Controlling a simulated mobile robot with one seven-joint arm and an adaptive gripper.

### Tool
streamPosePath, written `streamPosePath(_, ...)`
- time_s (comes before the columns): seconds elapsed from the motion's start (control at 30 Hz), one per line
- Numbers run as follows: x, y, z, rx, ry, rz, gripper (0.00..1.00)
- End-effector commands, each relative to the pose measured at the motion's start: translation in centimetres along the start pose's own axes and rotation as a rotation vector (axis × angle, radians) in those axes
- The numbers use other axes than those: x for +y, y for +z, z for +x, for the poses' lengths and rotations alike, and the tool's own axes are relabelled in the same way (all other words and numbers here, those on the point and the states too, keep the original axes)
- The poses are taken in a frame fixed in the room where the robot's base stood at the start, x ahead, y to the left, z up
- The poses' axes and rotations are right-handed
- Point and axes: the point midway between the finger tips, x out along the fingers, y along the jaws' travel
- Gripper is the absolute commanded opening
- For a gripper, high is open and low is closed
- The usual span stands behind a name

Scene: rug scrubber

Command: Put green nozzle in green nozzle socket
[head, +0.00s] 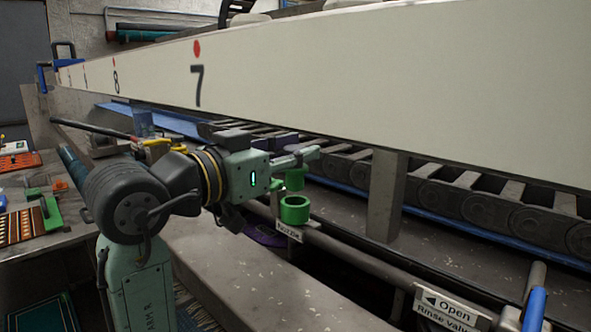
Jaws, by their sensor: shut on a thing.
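The green nozzle (294,180) hangs upright below my gripper (308,155), which is shut on it. The green nozzle socket (292,210) is a green ring-shaped cup mounted at the rail, above a small label. The nozzle is directly above the socket in the picture, its lower end close to or at the socket's rim. I cannot tell from this view whether it touches or has entered the opening. The gripper's fingers and the nozzle's top partly overlap, so the grip itself is only partly visible.
A long white numbered beam (380,85) runs above the roller conveyor (470,205). A grey post (385,195) stands right of the socket. A purple ring-like part (264,237) sits low beside the socket. A rinse valve sign (449,308) and blue handle (535,300) are at lower right.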

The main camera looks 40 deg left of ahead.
Motion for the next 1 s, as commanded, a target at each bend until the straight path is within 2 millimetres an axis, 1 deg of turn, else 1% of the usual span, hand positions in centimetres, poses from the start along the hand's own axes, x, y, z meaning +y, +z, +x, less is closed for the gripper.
streamPosePath(0.03, -0.6, 0.0, 0.7, -0.001, 0.001, -0.004, 0.0)
streamPosePath(0.1, -1.3, 0.1, 1.4, 0.0, 0.001, -0.002, 0.0)
streamPosePath(0.2, -1.7, 0.2, 1.9, 0.0, 0.0, -0.001, 0.0)
streamPosePath(0.27, -1.8, 0.5, 2.0, 0.0, -0.001, 0.0, 0.0)
streamPosePath(0.33, -1.8, 1.1, 2.0, 0.0, -0.001, 0.0, 0.0)
streamPosePath(0.5, -1.8, 3.5, 1.9, 0.0, -0.001, -0.002, 0.0)
streamPosePath(0.53, -1.8, 3.7, 1.9, 0.0, 0.0, -0.001, 0.0)
streamPosePath(0.77, -1.7, 3.8, 2.0, 0.001, 0.001, 0.0, 0.0)
streamPosePath(1.0, -1.7, 4.5, 1.9, 0.001, 0.0, 0.0, 0.0)
